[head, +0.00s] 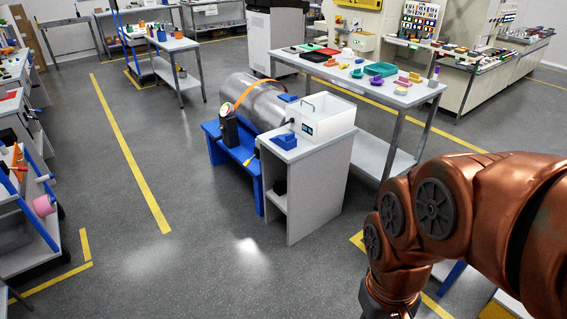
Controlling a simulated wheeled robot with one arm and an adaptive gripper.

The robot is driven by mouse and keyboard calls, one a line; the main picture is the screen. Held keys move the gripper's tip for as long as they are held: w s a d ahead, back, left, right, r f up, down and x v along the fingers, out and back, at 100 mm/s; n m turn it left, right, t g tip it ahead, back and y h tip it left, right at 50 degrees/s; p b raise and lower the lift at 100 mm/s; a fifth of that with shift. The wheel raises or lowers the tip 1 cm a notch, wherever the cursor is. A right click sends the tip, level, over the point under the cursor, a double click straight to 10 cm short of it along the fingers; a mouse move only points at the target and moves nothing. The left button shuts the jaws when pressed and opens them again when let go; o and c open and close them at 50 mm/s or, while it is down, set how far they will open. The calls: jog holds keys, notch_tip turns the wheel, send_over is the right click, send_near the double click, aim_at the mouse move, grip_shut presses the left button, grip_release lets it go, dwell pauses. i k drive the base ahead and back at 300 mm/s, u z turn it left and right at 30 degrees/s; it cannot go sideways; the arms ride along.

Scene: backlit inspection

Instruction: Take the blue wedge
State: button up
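A small blue wedge-like block (285,141) lies on the light grey top of a low cabinet (311,147), near its front left corner. It stands in front of a white open box (322,117) on the same top. A second blue piece (289,97) shows behind the box, partly hidden; its shape is hard to make out. My copper-coloured arm reaches in from the right and bends down at the lower right, well apart from the cabinet. My gripper is below the picture's edge and hidden.
A metal cylinder (257,103) lies on a blue stand (236,151) left of the cabinet. A long table (415,96) with colourful parts stands behind it. Grey floor (215,262) in front is clear, with yellow lines. A cart (35,245) stands at far left.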

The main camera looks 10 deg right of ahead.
aim_at(287, 142)
jog(key=u, duration=0.25)
jog(key=i, duration=1.7)
jog(key=u, duration=0.3)
